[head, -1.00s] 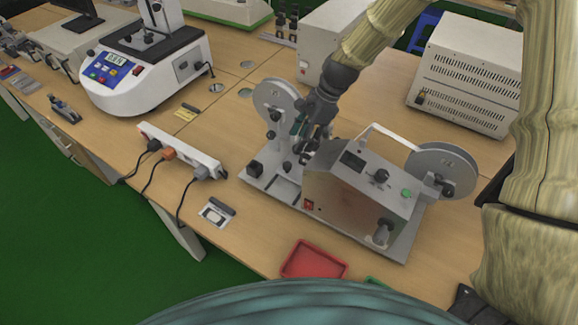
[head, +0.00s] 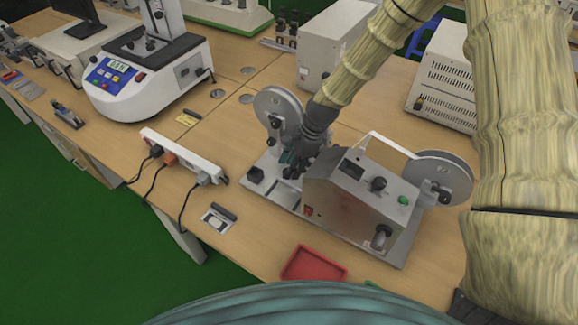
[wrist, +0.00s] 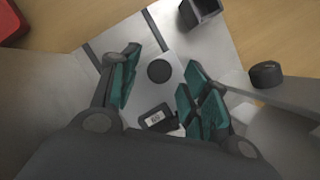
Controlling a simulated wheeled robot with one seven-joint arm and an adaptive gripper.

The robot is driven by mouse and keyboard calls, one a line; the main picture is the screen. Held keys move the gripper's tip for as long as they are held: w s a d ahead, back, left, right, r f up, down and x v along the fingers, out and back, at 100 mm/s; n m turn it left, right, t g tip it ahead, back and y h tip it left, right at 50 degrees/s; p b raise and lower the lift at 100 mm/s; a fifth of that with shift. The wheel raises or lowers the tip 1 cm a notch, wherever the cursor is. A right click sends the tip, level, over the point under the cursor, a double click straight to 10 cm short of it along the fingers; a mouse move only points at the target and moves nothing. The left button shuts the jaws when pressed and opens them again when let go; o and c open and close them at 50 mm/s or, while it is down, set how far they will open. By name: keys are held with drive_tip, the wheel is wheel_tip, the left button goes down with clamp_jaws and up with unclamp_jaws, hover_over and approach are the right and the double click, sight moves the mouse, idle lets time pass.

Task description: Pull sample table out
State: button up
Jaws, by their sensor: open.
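The tester (head: 355,205) is a grey metal machine with two reels, standing on the wooden bench. I cannot single out its sample table with certainty; a silver metal plate (wrist: 185,45) with a round black knob (wrist: 160,71) lies under my gripper in the wrist view. My gripper (head: 291,160) is open, low over the tester's base, left of its control box. In the wrist view its teal-padded fingers (wrist: 160,92) stand apart on either side of the knob, with nothing clearly held. A small dark labelled part (wrist: 156,117) shows between them. In the head view my arm hides part of this area.
A black block (head: 255,174) sits at the base's left corner. A red tray (head: 314,264) lies in front, and a power strip (head: 183,156) with cords lies left.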

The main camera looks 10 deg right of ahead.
drive_tip(key=shift+a+f, duration=0.3)
drive_tip(key=shift+f, duration=0.35)
drive_tip(key=shift+c, duration=0.4)
clamp_jaws()
